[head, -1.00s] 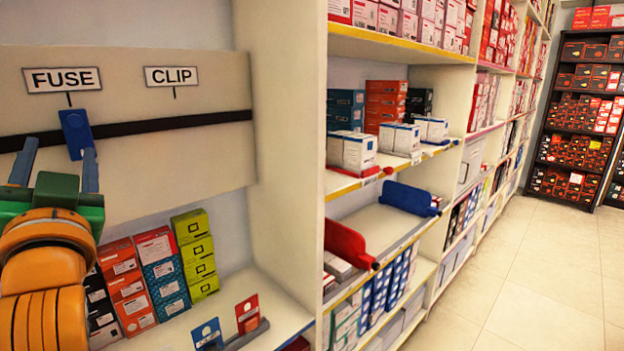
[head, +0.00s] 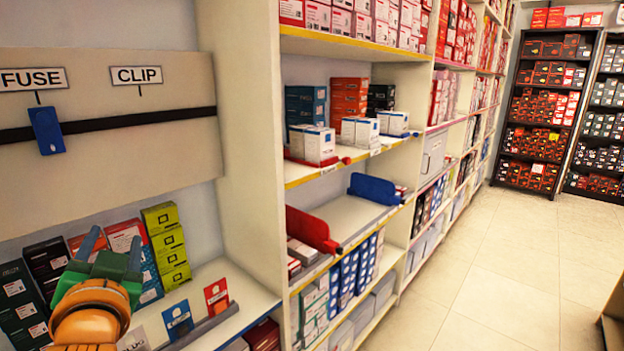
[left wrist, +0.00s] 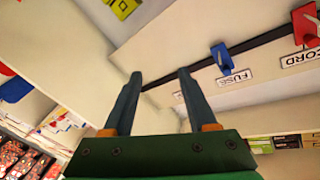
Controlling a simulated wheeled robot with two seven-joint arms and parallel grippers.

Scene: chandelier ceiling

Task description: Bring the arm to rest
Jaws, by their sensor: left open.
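My left gripper (head: 113,246) is open and empty, low at the left of the head view in front of the boxes on the lower shelf. Its two blue-grey fingers also stand apart in the left wrist view (left wrist: 159,76), with nothing between them. A blue tag (head: 46,130) hangs on the black strip (head: 130,122) under the FUSE label (head: 33,79), above and apart from the gripper. It also shows in the left wrist view (left wrist: 221,57). My right gripper is not in view.
The CLIP label (head: 136,75) has no tag beneath it. Boxes, including a yellow-green stack (head: 167,245), and blue and red cards (head: 216,296) stand on the lower shelf. An upright shelf panel (head: 245,150) stands to the right. The tiled floor (head: 490,270) is clear.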

